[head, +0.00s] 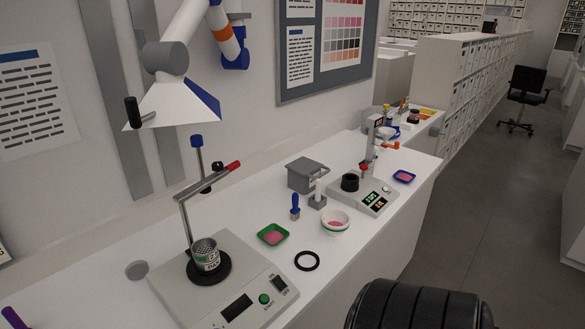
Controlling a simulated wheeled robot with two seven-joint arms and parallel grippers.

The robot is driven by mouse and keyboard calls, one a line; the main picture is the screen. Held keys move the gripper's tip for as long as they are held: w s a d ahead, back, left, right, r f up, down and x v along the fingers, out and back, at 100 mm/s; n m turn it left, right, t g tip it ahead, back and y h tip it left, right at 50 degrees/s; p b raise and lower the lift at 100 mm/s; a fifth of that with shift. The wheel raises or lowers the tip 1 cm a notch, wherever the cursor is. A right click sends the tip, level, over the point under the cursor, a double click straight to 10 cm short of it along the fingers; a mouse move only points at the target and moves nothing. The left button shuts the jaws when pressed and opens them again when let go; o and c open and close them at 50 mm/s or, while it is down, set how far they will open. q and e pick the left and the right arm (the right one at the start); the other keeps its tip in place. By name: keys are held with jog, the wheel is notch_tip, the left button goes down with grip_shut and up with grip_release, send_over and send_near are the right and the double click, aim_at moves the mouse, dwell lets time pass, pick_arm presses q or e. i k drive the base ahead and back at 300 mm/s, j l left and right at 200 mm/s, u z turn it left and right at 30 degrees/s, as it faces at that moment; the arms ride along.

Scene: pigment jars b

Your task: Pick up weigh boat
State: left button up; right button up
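Two small square dishes that look like weigh boats stand on the white bench. A green one (273,235) with pink powder in it lies in the middle, to the right of the large balance. A blue one (404,176), also with pink content, lies farther back near the bench's right edge, beside the smaller balance. Both sit flat on the bench, and nothing is touching them. Neither of my grippers shows in the head view.
Near the green dish are a black ring (307,261), a white bowl (335,222) and a blue-handled tool (295,207). The large balance (223,283) bears a tin (205,254) under a stand. A smaller balance (364,196) stands behind. A black ribbed object (415,306) is at the front.

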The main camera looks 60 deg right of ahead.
aim_at(273, 234)
jog(key=z, duration=1.7)
